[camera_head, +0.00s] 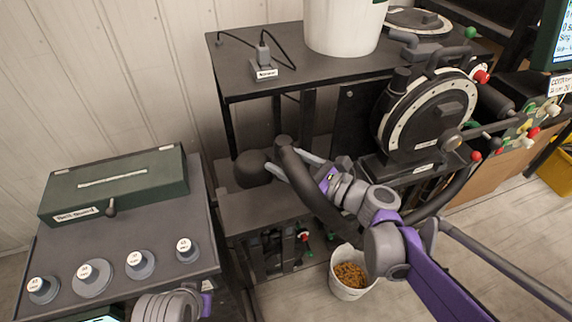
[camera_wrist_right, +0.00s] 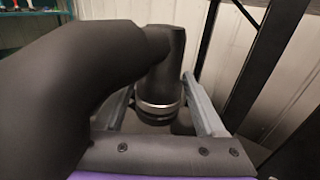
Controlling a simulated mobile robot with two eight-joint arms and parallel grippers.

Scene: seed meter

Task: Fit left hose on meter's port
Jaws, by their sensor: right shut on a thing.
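My right gripper (camera_head: 282,158) is shut around the end of a thick black hose (camera_head: 315,200), left of the meter. The hose bends down behind my right wrist and seems to continue as the dark curve below the meter. In the right wrist view the hose end (camera_wrist_right: 162,60) has a silver band and stands between the two grey fingers (camera_wrist_right: 160,95). The seed meter (camera_head: 428,115) is a black round housing with a pale ring. A dark stub (camera_head: 401,78) shows at its upper left; I cannot tell whether it is the port. My left gripper's fingers are out of view.
A dark rounded part (camera_head: 251,166) sits behind the hose end on a low grey unit (camera_head: 262,205). A dark table (camera_head: 290,78) carries a white bucket (camera_head: 343,25). A bucket of grains (camera_head: 349,280) stands on the floor. A knobbed console (camera_head: 125,235) is at left.

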